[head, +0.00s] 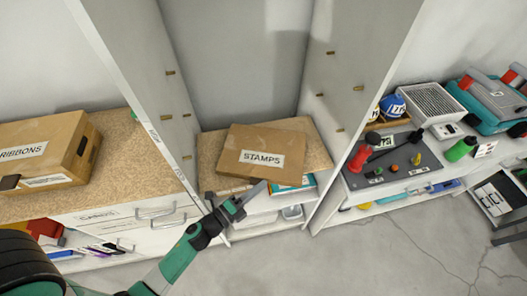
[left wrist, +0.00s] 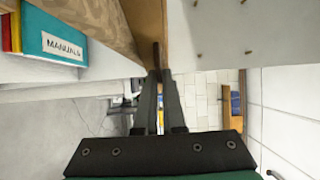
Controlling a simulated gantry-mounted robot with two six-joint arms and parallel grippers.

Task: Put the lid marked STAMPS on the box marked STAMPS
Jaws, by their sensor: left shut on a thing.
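A brown cardboard piece with a white STAMPS label (head: 245,142) lies on the tan shelf board in the middle bay. It looks like the lid, with more cardboard (head: 297,126) showing behind its far right side; I cannot clearly tell where lid and box divide. My left gripper (head: 256,189) is at the near edge of this cardboard, fingers together. In the left wrist view, the fingers (left wrist: 158,74) are shut on a thin brown edge, which seems to be the lid's, beside the cardboard (left wrist: 146,22). My right gripper is not in view.
A RIBBONS box (head: 60,135) stands on the left counter. Upright panels (head: 145,80) flank the middle bay. A teal MANUALS binder (left wrist: 55,40) sits below the board. Tools and a grey mat (head: 395,165) fill the right shelf. The floor in front is clear.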

